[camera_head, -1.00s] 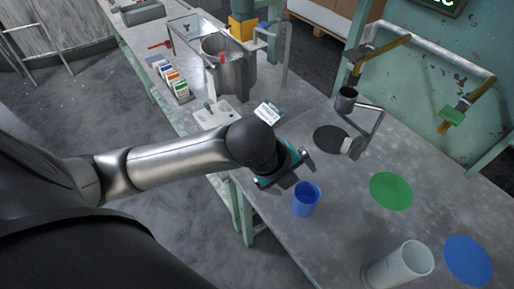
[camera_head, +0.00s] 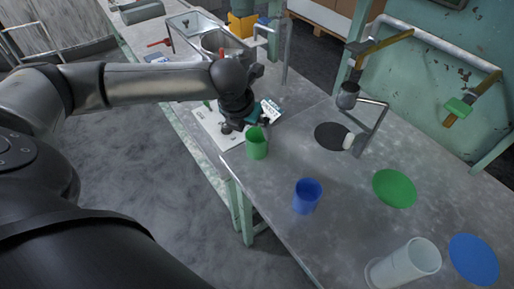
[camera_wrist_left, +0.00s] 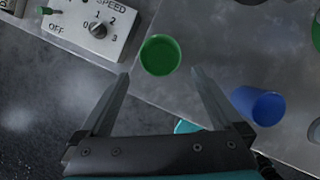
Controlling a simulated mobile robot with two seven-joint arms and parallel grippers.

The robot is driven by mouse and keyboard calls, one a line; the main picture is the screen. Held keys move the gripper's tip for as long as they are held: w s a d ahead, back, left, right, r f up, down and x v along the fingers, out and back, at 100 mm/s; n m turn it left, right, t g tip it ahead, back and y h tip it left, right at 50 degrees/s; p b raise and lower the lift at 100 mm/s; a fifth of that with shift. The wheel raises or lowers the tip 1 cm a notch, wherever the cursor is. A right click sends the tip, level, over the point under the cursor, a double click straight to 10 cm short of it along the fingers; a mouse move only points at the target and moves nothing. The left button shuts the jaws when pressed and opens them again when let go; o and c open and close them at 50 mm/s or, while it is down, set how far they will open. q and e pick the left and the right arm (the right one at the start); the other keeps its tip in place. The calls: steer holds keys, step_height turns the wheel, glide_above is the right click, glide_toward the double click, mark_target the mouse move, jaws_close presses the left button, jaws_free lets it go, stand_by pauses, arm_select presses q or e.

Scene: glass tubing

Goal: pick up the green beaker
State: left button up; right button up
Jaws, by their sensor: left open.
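The green beaker (camera_head: 257,146) stands upright on the grey bench near its front edge. It also shows in the left wrist view (camera_wrist_left: 160,56), just beyond and between my fingertips. My left gripper (camera_head: 247,124) is behind the beaker in the head view, partly hidden by its own wrist. In the left wrist view its two fingers (camera_wrist_left: 160,82) are spread wide with nothing between them. My right gripper is not in view.
A blue beaker (camera_head: 307,196) stands nearby, with a clear beaker (camera_head: 403,263) farther right. Green (camera_head: 394,188), blue (camera_head: 474,259) and black (camera_head: 331,136) discs lie on the bench. A speed control box (camera_wrist_left: 92,27) sits left of the green beaker.

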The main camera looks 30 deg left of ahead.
mark_target(256, 140)
arm_select(q)
steer(key=x, duration=0.3)
steer(key=b+x, duration=0.2)
steer(key=x, duration=0.3)
steer(key=shift+w+f, duration=0.1)
steer(key=shift+f, duration=0.05)
steer(key=c, duration=1.3)
steer(key=shift+c, duration=0.2)
